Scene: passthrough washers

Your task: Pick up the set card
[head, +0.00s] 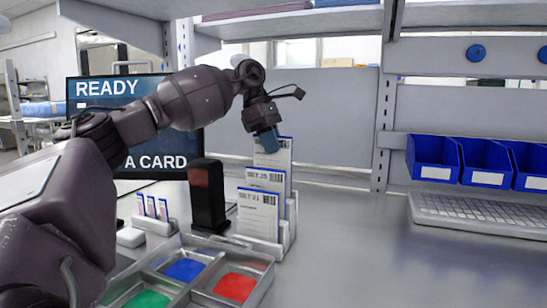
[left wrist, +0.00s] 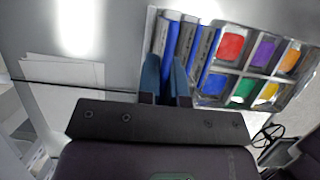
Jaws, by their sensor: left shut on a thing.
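Three white set cards with blue tops stand in a white stepped rack (head: 288,228): a front card (head: 258,215), a middle card marked "SET 25" (head: 264,180) and a rear card (head: 274,157). My left gripper (head: 267,142) points down at the top of the rear card and is shut on it. In the left wrist view the fingers (left wrist: 166,85) straddle the leftmost card (left wrist: 160,38), with the other cards (left wrist: 203,55) just to the right. The fingers hide part of the rear card's top. My right gripper is not in view.
A tray (head: 262,264) with coloured compartments stands in front of the rack. A dark upright device (head: 207,195) and a small holder with strips (head: 152,222) stand left of it. A screen (head: 90,128) is behind. Blue bins (head: 485,160) and a keyboard (head: 480,213) are right.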

